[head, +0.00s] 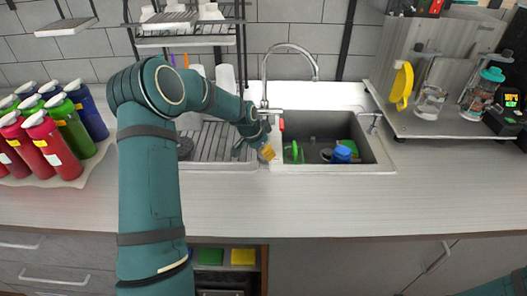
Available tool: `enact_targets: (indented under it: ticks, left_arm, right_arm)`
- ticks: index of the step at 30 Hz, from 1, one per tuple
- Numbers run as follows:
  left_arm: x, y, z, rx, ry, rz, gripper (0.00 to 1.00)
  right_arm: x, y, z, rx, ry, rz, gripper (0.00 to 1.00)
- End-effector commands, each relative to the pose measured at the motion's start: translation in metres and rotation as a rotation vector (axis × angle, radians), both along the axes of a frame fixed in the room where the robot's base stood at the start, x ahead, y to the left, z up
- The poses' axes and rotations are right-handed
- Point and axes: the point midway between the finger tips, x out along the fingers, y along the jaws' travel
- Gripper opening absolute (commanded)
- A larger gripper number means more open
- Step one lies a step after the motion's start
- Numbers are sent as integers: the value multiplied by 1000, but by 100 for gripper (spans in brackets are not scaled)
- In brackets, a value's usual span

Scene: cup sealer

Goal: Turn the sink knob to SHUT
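The sink (376,152) is a grey basin set in the counter, with a tall curved metal faucet (291,46) behind its left end. A small red piece (281,124) shows beside the faucet's base and looks like the knob; its setting is too small to read. My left arm reaches in from the left, and my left gripper (262,141) is at the basin's left rim, just left of and below the red piece. Its fingers are small and partly hidden, so I cannot tell whether they touch anything. A yellow-orange piece (267,152) shows at its tip. My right gripper is out of view.
A blue item (342,154) and green items lie in the basin. A drying rack (215,145) is left of it. Red, green and blue bottles (52,142) stand far left. A grey stand (455,128) with jars is right. The front counter is clear.

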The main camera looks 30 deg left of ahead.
Motion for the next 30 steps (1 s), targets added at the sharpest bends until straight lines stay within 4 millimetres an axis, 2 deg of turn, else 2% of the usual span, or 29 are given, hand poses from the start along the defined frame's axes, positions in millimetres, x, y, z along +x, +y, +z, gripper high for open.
enact_targets:
  ticks: [15,30]
  left_arm:
    - [1,-3,-1,3,-2,413,10]
    - [1,-3,0,5,-1,889,10]
  right_arm:
    - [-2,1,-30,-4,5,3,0]
    - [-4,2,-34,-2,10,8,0]
